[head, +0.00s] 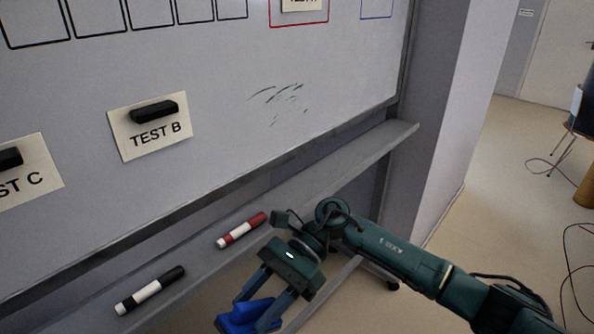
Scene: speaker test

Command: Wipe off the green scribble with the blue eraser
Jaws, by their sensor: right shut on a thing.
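The green scribble (282,97) is a patch of short, broken dark green strokes on the whiteboard (225,75), right of the TEST B card. The blue eraser (241,318) is at the bottom of the head view, partly hidden by the fingers. My right gripper (256,304) is shut on the blue eraser and holds it in front of the tray, below the scribble and away from the board. My left gripper is not in view.
A ledge (345,163) runs below the board. A red marker (241,230) and a black marker (150,290) lie on it. A card TEST B (150,138) is held by a black magnet (154,111). Cables (567,275) lie on the floor at right.

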